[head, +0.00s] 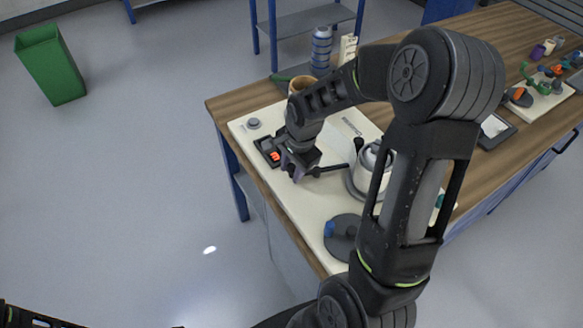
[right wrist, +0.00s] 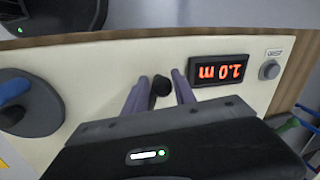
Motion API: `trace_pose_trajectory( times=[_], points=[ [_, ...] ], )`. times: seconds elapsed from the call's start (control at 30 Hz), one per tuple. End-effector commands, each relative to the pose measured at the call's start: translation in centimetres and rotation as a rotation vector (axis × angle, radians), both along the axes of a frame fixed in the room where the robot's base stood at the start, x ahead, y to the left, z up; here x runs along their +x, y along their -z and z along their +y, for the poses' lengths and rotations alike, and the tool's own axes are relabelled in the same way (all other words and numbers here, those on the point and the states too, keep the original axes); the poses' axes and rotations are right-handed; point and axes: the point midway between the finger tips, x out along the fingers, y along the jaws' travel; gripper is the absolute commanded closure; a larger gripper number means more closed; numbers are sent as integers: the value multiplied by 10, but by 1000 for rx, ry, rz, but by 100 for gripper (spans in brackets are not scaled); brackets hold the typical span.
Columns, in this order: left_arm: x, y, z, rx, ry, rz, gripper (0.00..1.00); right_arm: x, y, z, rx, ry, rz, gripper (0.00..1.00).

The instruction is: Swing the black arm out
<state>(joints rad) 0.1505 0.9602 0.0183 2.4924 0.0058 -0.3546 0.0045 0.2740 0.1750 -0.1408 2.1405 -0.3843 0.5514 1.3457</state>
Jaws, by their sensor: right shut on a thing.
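The black arm (head: 332,169) lies over the cream panel (head: 323,205) in the head view. It reaches left from the white and metal roller unit (head: 371,164) to my right gripper (head: 298,172). In the right wrist view its dark round end (right wrist: 161,86) sits between the purple fingers of my right gripper (right wrist: 158,95), which is shut on it. The rest of the black arm is hidden there by the gripper body. My left gripper does not show.
A display with orange digits (right wrist: 219,71) and a grey knob (right wrist: 269,70) are on the panel beside the gripper. A dark disc with a blue handle (head: 342,236) is nearer the front. A striped bottle (head: 321,50) stands behind the panel.

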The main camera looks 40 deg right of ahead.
Motion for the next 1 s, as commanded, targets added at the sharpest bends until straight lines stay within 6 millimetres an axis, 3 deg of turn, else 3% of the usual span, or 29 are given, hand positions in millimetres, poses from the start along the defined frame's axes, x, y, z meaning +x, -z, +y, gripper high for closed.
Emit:
trace_pose_trajectory(
  times=[1.0],
  points=[
    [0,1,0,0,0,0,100,4,-5,1,-6,-57,-23,100]
  ],
)
